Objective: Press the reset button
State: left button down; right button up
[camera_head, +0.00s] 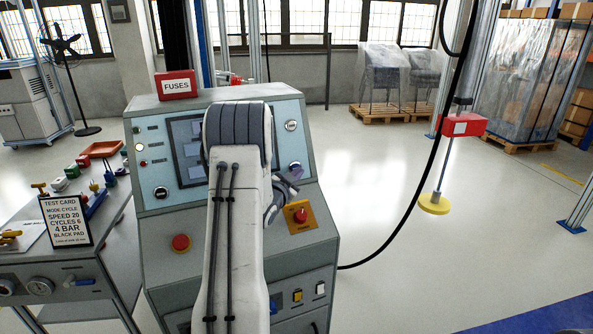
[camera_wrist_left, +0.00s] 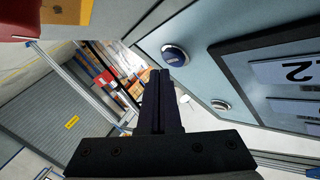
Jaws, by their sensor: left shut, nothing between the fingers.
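The grey and light-blue console (camera_head: 150,160) stands in front of me. A round blue button (camera_wrist_left: 175,55) shows close up in the left wrist view, on the light-blue panel; its marking is too small to read. In the head view the blue button (camera_head: 295,167) is partly covered, right of the display. My left gripper (camera_head: 290,184) is shut and empty, just in front of the panel. Its fingertips (camera_wrist_left: 160,74) appear just beside the blue button in the wrist view; I cannot tell whether they touch it. No reset label is legible. My right gripper is not in view.
A red mushroom button (camera_head: 301,215) on a yellow plate sits below the gripper; another red button (camera_head: 180,242) is lower left. A silver button (camera_head: 292,125) is above. A test card (camera_head: 66,220) stands on the left bench.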

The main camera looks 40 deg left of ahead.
pick_arm(q)
jog(key=d, duration=0.1)
jog(key=s+d+r, duration=0.1)
jog(key=d, duration=0.1)
jog(key=s+d, duration=0.1)
jog(key=shift+s+d+r+b, duration=0.15)
jog(key=shift+b, duration=0.2)
dwell(0.9)
